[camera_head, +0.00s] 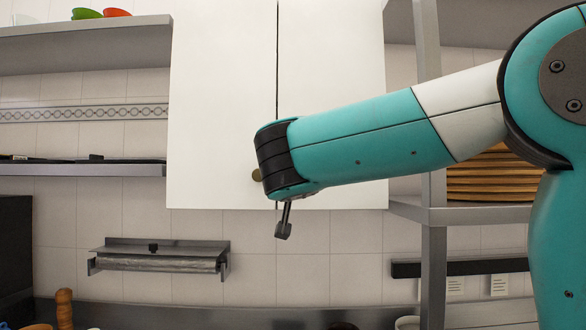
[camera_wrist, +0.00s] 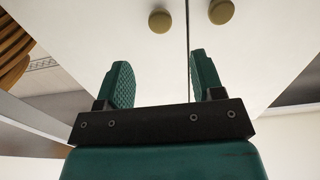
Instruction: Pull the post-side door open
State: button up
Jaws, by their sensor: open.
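The post-side door (camera_head: 332,65) is the right-hand white panel of a wall cabinet in the head view. It looks shut, with a thin dark seam between it and the other door (camera_head: 222,90). In the wrist view the post-side door (camera_wrist: 95,30) is left of the seam, with a round brass knob (camera_wrist: 160,21) near its edge. My gripper (camera_wrist: 163,75) is open and empty, its green fingers apart below the knobs in the picture. The post-side knob lies between the lines of the fingers, beyond their tips. In the head view my wrist hides that knob.
The other door's knob (camera_wrist: 221,11) is close beside, across the seam; it also shows in the head view (camera_head: 257,175). A metal post (camera_head: 433,150) with shelves and stacked wooden plates (camera_head: 490,178) stands right of the cabinet. A foil holder (camera_head: 160,258) hangs below left.

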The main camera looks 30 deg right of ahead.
jog(key=shift+p+x, duration=2.2)
jog(key=shift+x, duration=3.25)
jog(key=shift+d, duration=0.1)
